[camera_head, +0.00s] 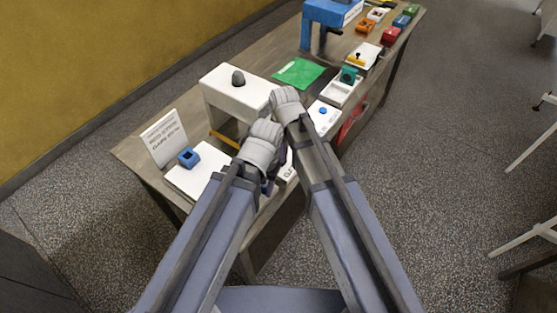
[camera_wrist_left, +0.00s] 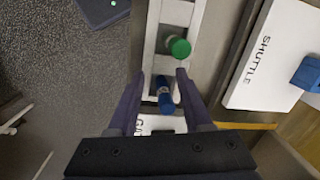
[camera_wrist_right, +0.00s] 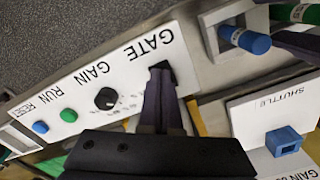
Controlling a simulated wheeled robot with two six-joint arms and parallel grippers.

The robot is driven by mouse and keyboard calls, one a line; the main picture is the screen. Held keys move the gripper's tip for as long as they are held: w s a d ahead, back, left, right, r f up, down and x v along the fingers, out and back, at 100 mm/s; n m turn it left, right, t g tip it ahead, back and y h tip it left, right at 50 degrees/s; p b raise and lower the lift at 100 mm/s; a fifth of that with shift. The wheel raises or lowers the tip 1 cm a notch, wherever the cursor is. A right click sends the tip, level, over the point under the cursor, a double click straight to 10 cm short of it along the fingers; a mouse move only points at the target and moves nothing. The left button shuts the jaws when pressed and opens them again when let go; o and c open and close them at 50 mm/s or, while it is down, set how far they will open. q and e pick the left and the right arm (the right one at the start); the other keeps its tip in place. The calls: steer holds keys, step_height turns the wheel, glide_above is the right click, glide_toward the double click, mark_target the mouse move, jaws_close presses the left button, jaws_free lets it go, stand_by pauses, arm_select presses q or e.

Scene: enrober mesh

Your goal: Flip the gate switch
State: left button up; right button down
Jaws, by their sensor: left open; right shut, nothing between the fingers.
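The control panel (camera_wrist_right: 90,95) is white, lettered GATE, GAIN, RUN and RESET, and fills the left of the right wrist view. The black gate switch (camera_wrist_right: 160,72) sits beside the GATE lettering, partly hidden by my fingers. My right gripper (camera_wrist_right: 161,84) is shut and empty, its tips at the switch; I cannot tell whether they touch it. My left gripper (camera_wrist_left: 161,76) is open above a pale rack. A blue cylinder (camera_wrist_left: 165,98) lies between its fingers in the picture, not gripped. A green-capped cylinder (camera_wrist_left: 179,46) is just beyond. In the head view my arms hide most of this area.
A white SHUTTLE plate (camera_wrist_left: 262,60) with a blue block (camera_wrist_right: 283,140) stands beside the rack. A white box (camera_head: 240,98) with a dark knob, a green sheet (camera_head: 300,73) and a blue press (camera_head: 328,14) stand farther along the table.

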arm_select(q)
steer(key=shift+f+b, duration=0.55)
arm_select(e)
steer(key=shift+f, duration=0.6)
arm_select(q)
steer(key=shift+r, duration=0.1)
arm_select(e)
steer(key=shift+r, duration=0.1)
step_height(320, 180, up, 7)
steer(key=p, duration=0.7)
arm_select(q)
step_height(320, 180, up, 7)
step_height(320, 180, down, 2)
steer(key=shift+s+a+f+b, duration=0.1)
steer(key=shift+f+b, duration=0.05)
steer(key=shift+b, duration=0.9)
steer(key=shift+w+d, duration=0.2)
steer(key=shift+s+a, duration=0.15)
arm_select(e)
steer(key=s+d+f+m+h, duration=0.1)
steer(key=s+d, duration=0.5)
steer(key=s, duration=0.6)
steer(key=shift+f, duration=0.5)
